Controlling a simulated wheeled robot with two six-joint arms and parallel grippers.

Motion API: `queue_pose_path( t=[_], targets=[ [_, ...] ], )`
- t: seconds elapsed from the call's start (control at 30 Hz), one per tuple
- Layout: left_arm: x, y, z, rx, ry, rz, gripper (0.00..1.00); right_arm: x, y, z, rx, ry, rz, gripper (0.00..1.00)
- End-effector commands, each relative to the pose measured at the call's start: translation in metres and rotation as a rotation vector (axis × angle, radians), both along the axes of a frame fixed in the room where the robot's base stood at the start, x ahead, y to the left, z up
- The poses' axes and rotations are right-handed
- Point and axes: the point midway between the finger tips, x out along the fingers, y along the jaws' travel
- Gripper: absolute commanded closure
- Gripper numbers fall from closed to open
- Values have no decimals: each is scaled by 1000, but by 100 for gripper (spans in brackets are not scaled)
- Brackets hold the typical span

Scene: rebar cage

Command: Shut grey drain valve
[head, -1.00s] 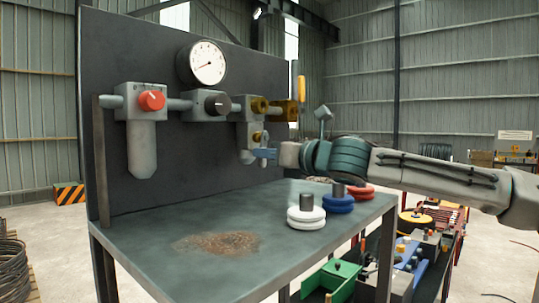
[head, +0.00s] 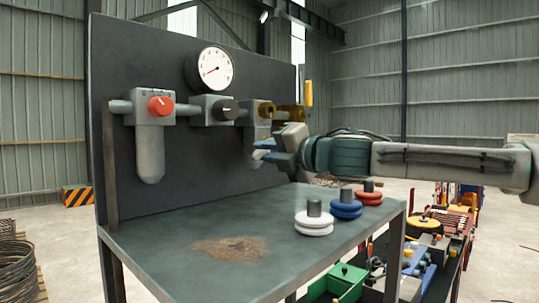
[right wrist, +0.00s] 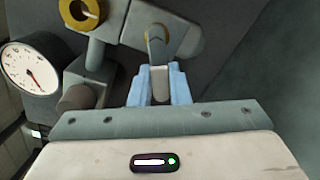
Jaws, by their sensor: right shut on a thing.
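The grey drain valve shows in the right wrist view as a pale grey lever (right wrist: 160,85) below a rounded tab with an arrow mark (right wrist: 157,40). My right gripper (right wrist: 159,75) has its two blue fingers shut on this lever, one on each side. In the head view, my right gripper (head: 264,150) reaches in from the right to the lower part of the grey unit (head: 260,128) at the panel's right end. The gripper hides the lever there. My left gripper is not in view.
White (head: 314,222), blue (head: 346,207) and red (head: 369,195) discs stand on the bench (head: 170,265) below my arm.

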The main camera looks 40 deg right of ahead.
Motion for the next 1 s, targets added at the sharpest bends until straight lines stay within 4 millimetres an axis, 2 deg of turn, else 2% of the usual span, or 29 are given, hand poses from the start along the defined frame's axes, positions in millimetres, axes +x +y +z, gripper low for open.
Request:
queue_pose_path(
  t=[0.5,1.0],
  targets=[
    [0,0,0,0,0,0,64,0,4,14,393,32,0,100],
    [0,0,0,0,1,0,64,0,4,17,506,43,-2,100]
  ],
)
